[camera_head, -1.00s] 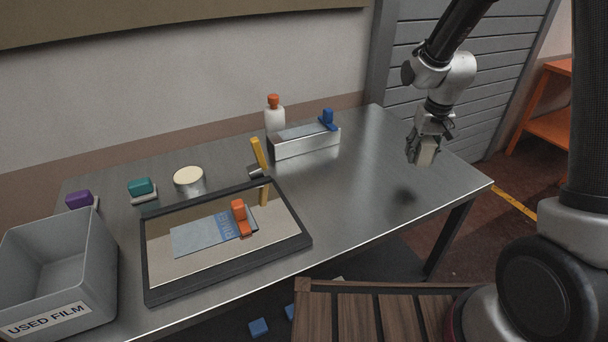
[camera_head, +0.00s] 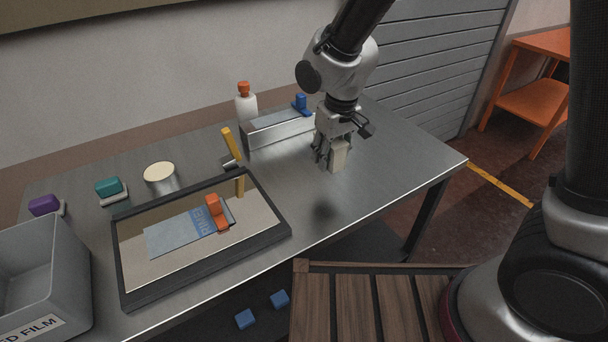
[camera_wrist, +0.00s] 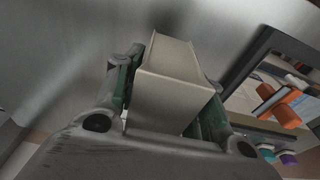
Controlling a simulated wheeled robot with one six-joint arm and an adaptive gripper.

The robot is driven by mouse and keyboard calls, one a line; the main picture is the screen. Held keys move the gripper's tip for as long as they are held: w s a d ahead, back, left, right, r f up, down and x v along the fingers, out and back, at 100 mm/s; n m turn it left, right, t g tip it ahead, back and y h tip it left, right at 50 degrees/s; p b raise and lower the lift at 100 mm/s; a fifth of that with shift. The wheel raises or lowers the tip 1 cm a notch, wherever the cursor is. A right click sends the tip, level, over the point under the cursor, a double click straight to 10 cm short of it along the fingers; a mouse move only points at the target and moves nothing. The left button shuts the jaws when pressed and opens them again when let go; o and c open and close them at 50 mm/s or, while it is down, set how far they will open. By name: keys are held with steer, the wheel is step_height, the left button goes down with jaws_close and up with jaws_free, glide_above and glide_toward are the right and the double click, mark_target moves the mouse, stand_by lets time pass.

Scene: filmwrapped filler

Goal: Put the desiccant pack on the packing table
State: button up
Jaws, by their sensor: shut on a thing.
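The desiccant pack (camera_head: 339,155) looks like a small beige-grey block. My gripper (camera_head: 331,152) is shut on it and holds it above the right part of the metal packing table (camera_head: 385,190). A shadow lies on the table below and to the left of the pack, and the two look apart. In the wrist view the pack (camera_wrist: 172,85) sits between my two fingers, with its far end sticking out past them.
A black-framed tray (camera_head: 205,257) with an orange-handled tool (camera_head: 216,212) lies left of my gripper. A metal box (camera_head: 278,132), a white bottle (camera_head: 246,108) and a round tin (camera_head: 161,178) stand behind. A grey bin (camera_head: 45,280) is at far left. The table's right end is clear.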

mark_target(337, 142)
step_height(337, 142, down, 8)
steer(key=shift+f, duration=0.2)
steer(key=shift+f, duration=0.1)
steer(key=o, duration=1.1)
steer(key=r, duration=0.4)
steer(key=s+r, duration=0.1)
steer(key=r, duration=0.3)
steer(key=d+r, duration=0.1)
steer(key=r, duration=0.3)
steer(key=shift+s+r, duration=0.1)
steer(key=shift+s, duration=0.1)
